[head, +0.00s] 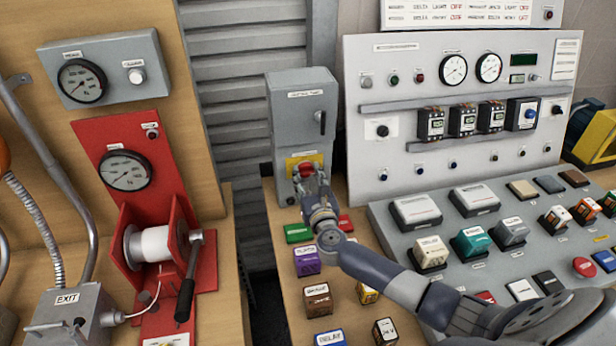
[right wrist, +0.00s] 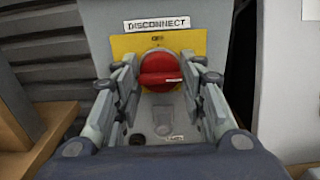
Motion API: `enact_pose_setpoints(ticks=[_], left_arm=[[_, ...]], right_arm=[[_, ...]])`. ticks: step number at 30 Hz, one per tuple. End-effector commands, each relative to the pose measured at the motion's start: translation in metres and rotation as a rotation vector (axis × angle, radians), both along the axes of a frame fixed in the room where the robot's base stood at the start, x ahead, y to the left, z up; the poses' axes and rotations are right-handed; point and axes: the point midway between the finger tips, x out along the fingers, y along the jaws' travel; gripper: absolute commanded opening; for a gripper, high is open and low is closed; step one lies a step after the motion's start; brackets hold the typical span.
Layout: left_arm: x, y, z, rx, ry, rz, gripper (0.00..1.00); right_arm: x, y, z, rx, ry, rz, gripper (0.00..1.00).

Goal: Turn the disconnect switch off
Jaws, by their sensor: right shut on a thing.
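The disconnect switch is a red rotary knob (right wrist: 160,68) on a yellow plate (right wrist: 200,41), under a DISCONNECT label (right wrist: 156,24). Its grip bar looks roughly level across the picture. In the head view the red knob (head: 307,169) sits low on the front of a tall grey cabinet (head: 298,125). My right gripper (head: 309,180) reaches up to it from below. In the right wrist view its fingers (right wrist: 160,79) stand on both sides of the knob and are shut on it. Small print on the plate is too blurred to read surely. My left gripper is out of view.
Labelled blocks, such as a purple one (head: 307,261) and a brown one (head: 318,300), stand on the wooden bench below my right arm. A sloped grey console (head: 385,222) lies to the right. A red winch stand (head: 205,275) is at the left.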

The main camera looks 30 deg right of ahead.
Motion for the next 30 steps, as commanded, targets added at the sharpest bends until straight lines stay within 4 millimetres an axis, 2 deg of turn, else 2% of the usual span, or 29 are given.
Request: enact_pose_setpoints(ticks=[11,30], left_arm=[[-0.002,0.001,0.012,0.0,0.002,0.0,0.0],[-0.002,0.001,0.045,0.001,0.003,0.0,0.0]], right_arm=[[-0.001,0.0,0.001,-0.136,0.038,-0.002,0.14],[0.0,0.002,0.0,-0.709,0.188,0.0,0.14]])
